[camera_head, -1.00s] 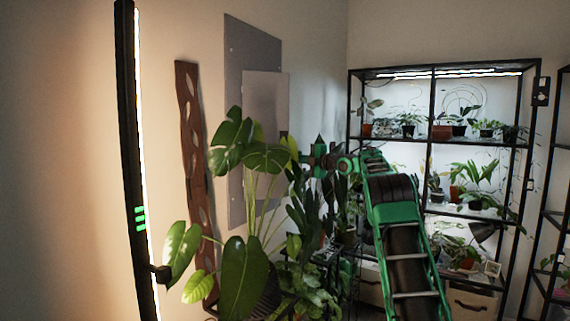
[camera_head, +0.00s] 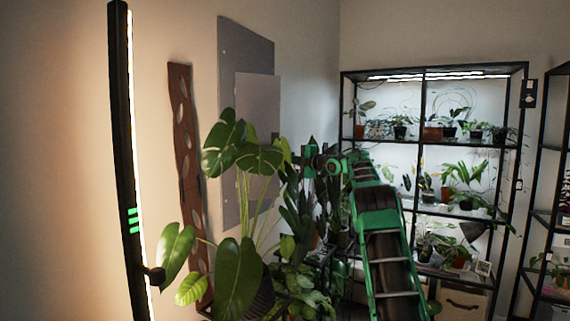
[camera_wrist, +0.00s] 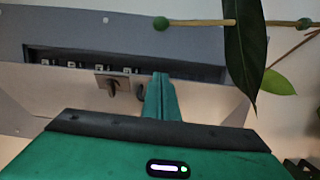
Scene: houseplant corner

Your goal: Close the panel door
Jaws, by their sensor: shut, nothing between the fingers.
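The grey wall panel (camera_head: 230,100) hangs on the left wall in the head view, with its lighter panel door (camera_head: 258,105) standing slightly out from it. In the wrist view the grey panel frame (camera_wrist: 120,28) surrounds a dark recess with several switches. The pale panel door (camera_wrist: 50,88) leaves a strip of this recess uncovered, so it is ajar. A metal latch (camera_wrist: 112,86) sits at the door's edge. My green gripper (camera_wrist: 160,84) is shut and empty, with its tips near that edge beside the latch; I cannot tell if they touch. It also shows in the head view (camera_head: 309,157), partly among leaves.
A large-leaved plant (camera_head: 238,262) stands before the panel. In the wrist view a leaf (camera_wrist: 245,45) and a stake (camera_wrist: 200,22) cross close to my gripper. A black shelf (camera_head: 432,73) with potted plants is behind my arm. A light bar (camera_head: 128,160) stands at left.

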